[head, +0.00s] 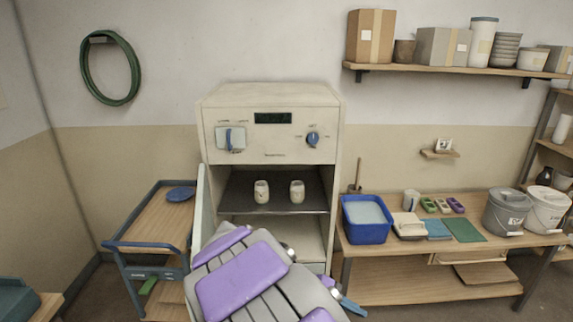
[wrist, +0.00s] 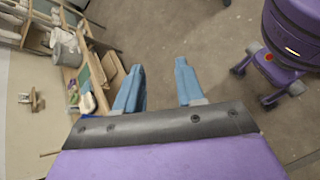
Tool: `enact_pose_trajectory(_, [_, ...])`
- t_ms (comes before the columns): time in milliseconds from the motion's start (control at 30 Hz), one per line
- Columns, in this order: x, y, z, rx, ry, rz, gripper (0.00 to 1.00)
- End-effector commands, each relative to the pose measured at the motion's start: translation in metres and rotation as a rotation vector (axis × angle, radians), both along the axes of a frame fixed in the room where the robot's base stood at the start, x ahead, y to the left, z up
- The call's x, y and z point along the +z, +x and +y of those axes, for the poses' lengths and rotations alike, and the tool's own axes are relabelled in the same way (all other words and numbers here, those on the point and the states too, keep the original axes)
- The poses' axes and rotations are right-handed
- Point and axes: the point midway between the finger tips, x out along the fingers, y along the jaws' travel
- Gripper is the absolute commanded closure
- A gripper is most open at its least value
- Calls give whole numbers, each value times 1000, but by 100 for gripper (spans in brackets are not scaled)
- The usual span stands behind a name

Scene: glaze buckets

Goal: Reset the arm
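My arm with its purple panels reaches up from the bottom of the head view in front of the kiln. My gripper (wrist: 160,88) shows in the wrist view with its two blue fingers apart and nothing between them. Bare floor lies behind the fingers. In the head view only a blue finger (head: 352,306) shows at the lower right of the arm; the rest of the gripper is hidden. The cream kiln (head: 270,103) stands open, with two pale cups (head: 262,191) (head: 297,191) upright on its dark shelf.
A wooden workbench (head: 420,258) on the right holds a blue tub (head: 367,231), a grey bucket (head: 506,212) and a white bucket (head: 547,209). A wooden cart (head: 150,240) with a blue plate (head: 180,194) stands left of the kiln. Open floor (wrist: 215,60) shows in the wrist view.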

Motion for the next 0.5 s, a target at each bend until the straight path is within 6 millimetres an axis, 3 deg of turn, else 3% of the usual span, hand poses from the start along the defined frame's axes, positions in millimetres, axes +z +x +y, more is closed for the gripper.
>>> enact_pose_trajectory(100, [4, -33, -27, -132, 103, -44, 62])
enact_pose_trajectory(233, [4, -70, -45, -271, 216, -95, 62])
enact_pose_trajectory(500, [-4, -143, -53, -539, 450, -211, 62])
